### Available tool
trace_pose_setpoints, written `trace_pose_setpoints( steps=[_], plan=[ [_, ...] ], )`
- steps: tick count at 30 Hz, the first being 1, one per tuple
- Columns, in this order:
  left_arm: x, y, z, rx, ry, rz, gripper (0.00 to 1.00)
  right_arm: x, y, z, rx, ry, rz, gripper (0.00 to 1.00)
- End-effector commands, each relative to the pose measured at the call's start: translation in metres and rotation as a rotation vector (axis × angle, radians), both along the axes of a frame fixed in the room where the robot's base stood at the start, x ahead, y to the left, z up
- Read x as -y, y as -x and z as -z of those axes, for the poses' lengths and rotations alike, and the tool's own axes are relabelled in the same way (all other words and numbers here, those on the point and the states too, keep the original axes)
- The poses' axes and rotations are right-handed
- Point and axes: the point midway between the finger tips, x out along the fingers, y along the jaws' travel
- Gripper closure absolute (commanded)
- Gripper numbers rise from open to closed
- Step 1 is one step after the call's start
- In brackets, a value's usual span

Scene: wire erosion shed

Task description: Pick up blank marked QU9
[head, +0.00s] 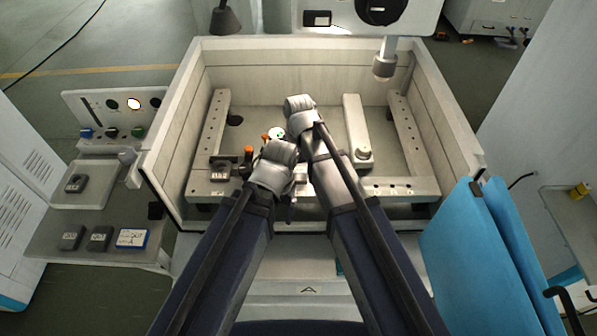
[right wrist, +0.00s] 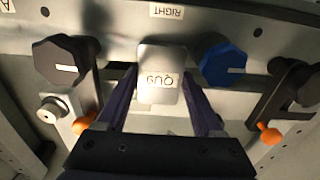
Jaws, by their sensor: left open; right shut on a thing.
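The blank marked QU9 (right wrist: 158,75) is a pale metal block with a dark-lettered label, in the middle of the right wrist view. My right gripper (right wrist: 160,105) is shut on it, with one dark finger along each side. The blank sits against the metal fixture bar, between a dark knob (right wrist: 66,60) and a blue knob (right wrist: 223,64). I cannot tell whether it still touches the bar. In the head view my right gripper (head: 299,106) is over the tank, and the blank is hidden by my arms. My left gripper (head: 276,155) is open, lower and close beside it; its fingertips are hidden.
The open tank (head: 170,130) has high walls around the fixture rails (head: 213,125). Orange-tipped clamp levers (right wrist: 268,134) stand near the held blank. A nozzle (head: 384,62) hangs at the back right. Several grey blocks (head: 72,238) lie on the side bench at left.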

Motion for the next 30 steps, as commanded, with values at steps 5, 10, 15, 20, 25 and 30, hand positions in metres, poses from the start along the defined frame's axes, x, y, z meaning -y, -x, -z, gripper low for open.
trace_pose_setpoints(
  steps=[5, 10, 15, 20, 25, 30],
  plan=[
    [0.000, 0.000, 0.000, 0.000, 0.000, 0.000, 0.18, 0.000, 0.000, 0.000, 0.000, 0.000, 0.000, 1.00],
    [0.000, 0.000, -0.003, 0.000, 0.000, 0.000, 0.18, 0.000, 0.000, -0.003, 0.000, 0.000, 0.000, 1.00],
    [0.000, 0.000, -0.013, 0.000, 0.000, 0.000, 0.18, 0.000, 0.000, -0.013, 0.000, 0.000, 0.000, 1.00],
    [0.000, 0.000, -0.030, 0.000, 0.000, 0.001, 0.18, 0.000, 0.000, -0.030, 0.000, 0.000, 0.000, 1.00],
    [0.000, 0.000, -0.055, 0.000, 0.001, -0.004, 0.18, 0.000, 0.000, -0.055, 0.000, 0.000, 0.000, 1.00],
    [0.000, 0.000, -0.081, 0.000, 0.002, -0.010, 0.18, 0.000, 0.000, -0.081, 0.000, 0.000, 0.000, 1.00]
  ],
)
